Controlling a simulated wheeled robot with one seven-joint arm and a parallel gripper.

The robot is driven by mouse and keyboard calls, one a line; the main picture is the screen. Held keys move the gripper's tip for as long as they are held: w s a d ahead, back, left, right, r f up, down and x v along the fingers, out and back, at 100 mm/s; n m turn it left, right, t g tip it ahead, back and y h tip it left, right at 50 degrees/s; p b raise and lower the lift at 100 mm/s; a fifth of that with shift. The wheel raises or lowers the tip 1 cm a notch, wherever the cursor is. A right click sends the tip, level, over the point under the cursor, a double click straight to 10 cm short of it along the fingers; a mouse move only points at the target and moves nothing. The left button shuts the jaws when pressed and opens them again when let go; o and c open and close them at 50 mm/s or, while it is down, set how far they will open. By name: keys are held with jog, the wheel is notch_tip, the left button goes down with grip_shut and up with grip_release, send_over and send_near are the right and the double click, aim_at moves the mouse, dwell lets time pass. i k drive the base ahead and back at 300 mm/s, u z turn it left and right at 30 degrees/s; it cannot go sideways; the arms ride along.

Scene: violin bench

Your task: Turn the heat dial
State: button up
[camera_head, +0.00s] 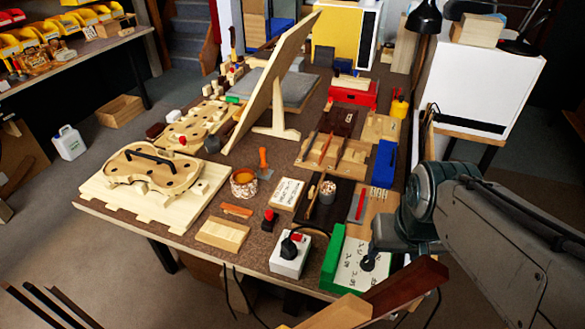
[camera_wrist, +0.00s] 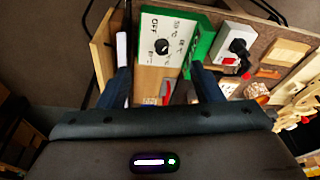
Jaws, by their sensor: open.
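The heat dial is a black round knob (camera_wrist: 162,46) on a white panel marked OFF and with temperature figures. The panel belongs to a green box (camera_head: 332,262) at the table's front right edge; the box's green side also shows in the wrist view (camera_wrist: 201,42). My gripper (camera_wrist: 161,70) is open in the wrist view, one finger on each side of the knob in the picture. Nothing is between the fingers. I cannot tell how far they are from the panel.
A white socket box (camera_head: 287,262) with a black plug and red switch stands just left of the green box. A red-handled tool (camera_head: 356,206) and a blue box (camera_head: 385,163) lie behind it. A wooden board (camera_head: 405,285) is at the front right. The bench is crowded.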

aim_at(367, 265)
jog(key=k, duration=0.5)
jog(key=z, duration=0.9)
jog(key=i, duration=0.2)
jog(key=z, duration=0.05)
